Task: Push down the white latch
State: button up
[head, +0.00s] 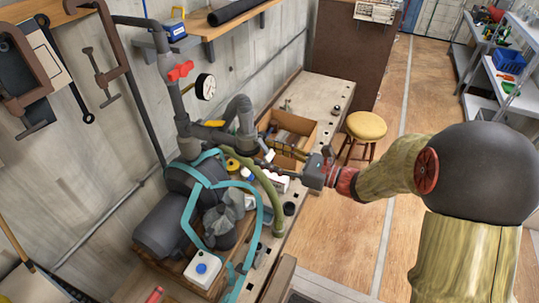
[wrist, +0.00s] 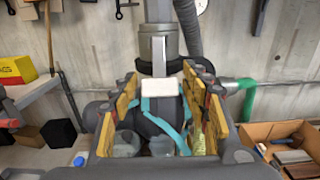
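A white rectangular block, which looks like the white latch (wrist: 158,88), shows in the wrist view in front of a grey vertical pipe with a pale bar on it. My gripper (wrist: 161,78) is open, with its yellow-padded fingers to the left and right of the white block. I see no finger touching the block, and how far ahead it lies is hard to tell. In the head view my gripper (head: 268,164) reaches left over the bench toward the pump pipes. The latch cannot be clearly picked out there among the small parts.
A dark grey pump (head: 163,226) wrapped with a teal strap stands on the bench left of my gripper. A green hose (head: 270,195) hangs close to the gripper. A yellow stool (head: 366,127) stands on the open floor.

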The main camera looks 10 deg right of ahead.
jog(key=c, duration=1)
jog(key=shift+w+a+f+y+b, duration=0.15)
jog(key=shift+f+y+b, duration=0.25)
jog(key=shift+b, duration=0.55)
jog(key=shift+a+t+y+b, duration=0.25)
jog(key=shift+t+y+b, duration=0.15)
jog(key=shift+b, duration=0.5)
jog(key=shift+w+t+b, duration=0.1)
jog(key=shift+t+b, duration=0.2)
jog(key=shift+r, duration=0.15)
jog(key=o, duration=1.2)
